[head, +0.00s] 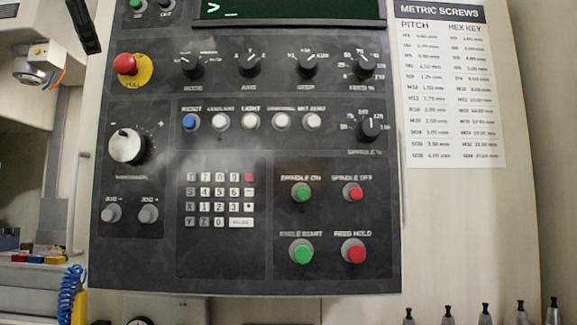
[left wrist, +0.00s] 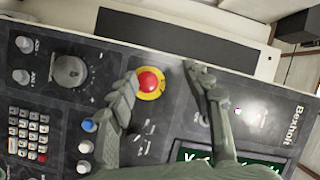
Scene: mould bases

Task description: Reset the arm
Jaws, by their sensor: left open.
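The control panel (head: 235,280) fills the middle of the head view. Its blue RESET button (head: 190,122) sits at the left of a row of white buttons, and it also shows in the left wrist view (left wrist: 88,125). Contact cannot be told. My right gripper is not in view.
The panel has black knobs, a keypad (head: 219,200), green and red buttons, and a large dial (head: 127,146). A screws chart (head: 455,90) hangs at the right. Several dark-tipped holders (head: 484,312) stand at the bottom right. A blue coiled hose (head: 70,293) is at the lower left.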

